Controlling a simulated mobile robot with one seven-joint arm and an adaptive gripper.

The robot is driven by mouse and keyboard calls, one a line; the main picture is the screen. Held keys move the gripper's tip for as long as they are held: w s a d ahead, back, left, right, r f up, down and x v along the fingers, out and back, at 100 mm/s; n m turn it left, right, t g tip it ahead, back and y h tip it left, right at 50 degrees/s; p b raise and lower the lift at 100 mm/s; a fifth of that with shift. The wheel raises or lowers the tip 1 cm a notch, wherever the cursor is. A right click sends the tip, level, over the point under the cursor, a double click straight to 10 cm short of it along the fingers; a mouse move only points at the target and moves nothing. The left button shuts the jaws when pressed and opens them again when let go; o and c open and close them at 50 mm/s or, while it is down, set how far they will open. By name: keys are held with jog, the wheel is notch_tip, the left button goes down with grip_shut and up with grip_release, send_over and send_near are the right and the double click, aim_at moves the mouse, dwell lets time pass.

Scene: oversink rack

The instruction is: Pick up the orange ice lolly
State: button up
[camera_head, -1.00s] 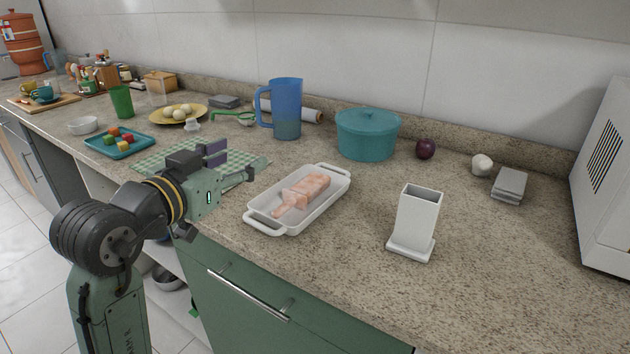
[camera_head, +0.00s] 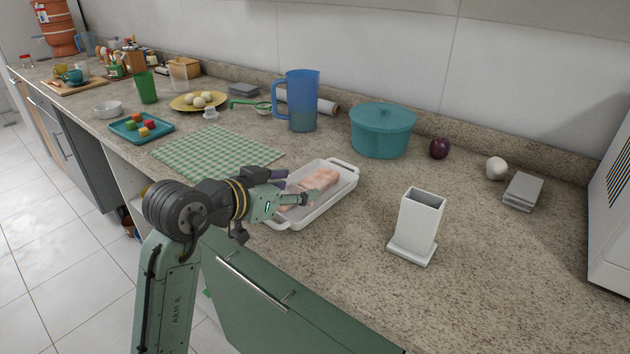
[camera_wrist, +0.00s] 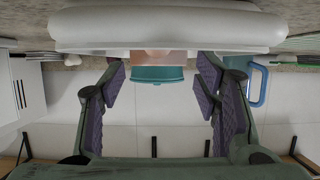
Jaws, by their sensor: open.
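I see no clear orange ice lolly in either view. The nearest in colour is a small orange block (camera_head: 137,117) among several coloured blocks on the teal tray (camera_head: 118,133), at the far left; they are too small to tell more. My gripper (camera_head: 292,187) is open and empty, with purple finger pads, well to the right of that tray. It overlaps the left end of a white dish (camera_head: 345,190) holding pink meat (camera_head: 322,178). In the wrist view my gripper (camera_wrist: 161,85) has its fingers spread, with the dish (camera_wrist: 165,28) across the top of the picture.
A green checked cloth (camera_head: 215,152) lies between tray and dish. A blue jug (camera_head: 300,102), teal pot (camera_head: 382,132) and plum-coloured round thing (camera_head: 440,148) stand at the back. A white upright holder (camera_head: 417,225) stands on the right. The counter's front right is bare.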

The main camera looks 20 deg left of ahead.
aim_at(308, 185)
jog(key=x, duration=0.3)
jog(key=shift+w+d+p, duration=0.15)
jog(key=shift+p, duration=0.15)
jog(key=shift+c, duration=0.2)
jog(key=c, duration=1)
